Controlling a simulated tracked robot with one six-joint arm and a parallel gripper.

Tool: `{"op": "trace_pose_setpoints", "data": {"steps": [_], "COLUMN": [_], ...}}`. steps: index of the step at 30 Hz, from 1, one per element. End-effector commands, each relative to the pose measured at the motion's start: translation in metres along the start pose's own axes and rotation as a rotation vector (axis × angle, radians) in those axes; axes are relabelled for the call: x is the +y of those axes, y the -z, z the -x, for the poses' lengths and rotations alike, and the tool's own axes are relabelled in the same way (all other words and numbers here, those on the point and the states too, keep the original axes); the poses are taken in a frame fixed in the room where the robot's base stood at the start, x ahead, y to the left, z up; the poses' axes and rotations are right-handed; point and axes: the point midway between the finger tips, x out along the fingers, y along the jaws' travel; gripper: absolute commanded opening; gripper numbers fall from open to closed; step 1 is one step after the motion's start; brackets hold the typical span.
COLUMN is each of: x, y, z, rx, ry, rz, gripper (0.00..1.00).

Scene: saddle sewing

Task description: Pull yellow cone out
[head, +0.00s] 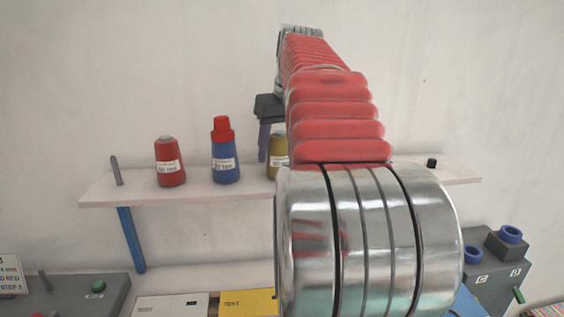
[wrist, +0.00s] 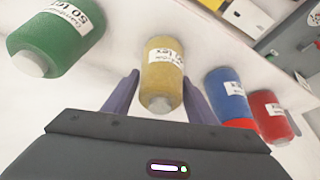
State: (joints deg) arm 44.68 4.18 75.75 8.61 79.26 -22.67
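The yellow cone (wrist: 161,65) stands on the shelf with a white label, between the fingers of my gripper (wrist: 160,77) in the wrist view. The fingers are open, one on each side of it; I cannot tell whether either touches it. In the head view only a sliver of the yellow cone (head: 278,160) shows, as my arm hides most of it. My gripper (head: 263,150) is there just left of my arm, its finger beside the cone.
The white shelf (head: 110,190) also holds a red cone (head: 169,165) and a blue, red-topped cone (head: 225,165) left of the yellow one. A green cone (wrist: 55,38) shows in the wrist view. A peg (head: 116,170) stands at the left end. Grey boxes (head: 495,265) sit below.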

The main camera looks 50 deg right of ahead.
Motion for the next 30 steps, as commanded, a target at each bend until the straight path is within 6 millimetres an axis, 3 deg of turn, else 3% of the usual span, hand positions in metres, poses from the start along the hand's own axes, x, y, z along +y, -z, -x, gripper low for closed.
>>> {"op": "trace_pose_setpoints", "data": {"steps": [13, 30], "x": [0.0002, 0.0003], "y": [-0.0001, 0.0041], "z": [0.0, 0.0086], "rx": [0.0, 0.002], "ry": [0.0, -0.001], "rz": [0.0, 0.0], "gripper": [0.2, 0.19]}}
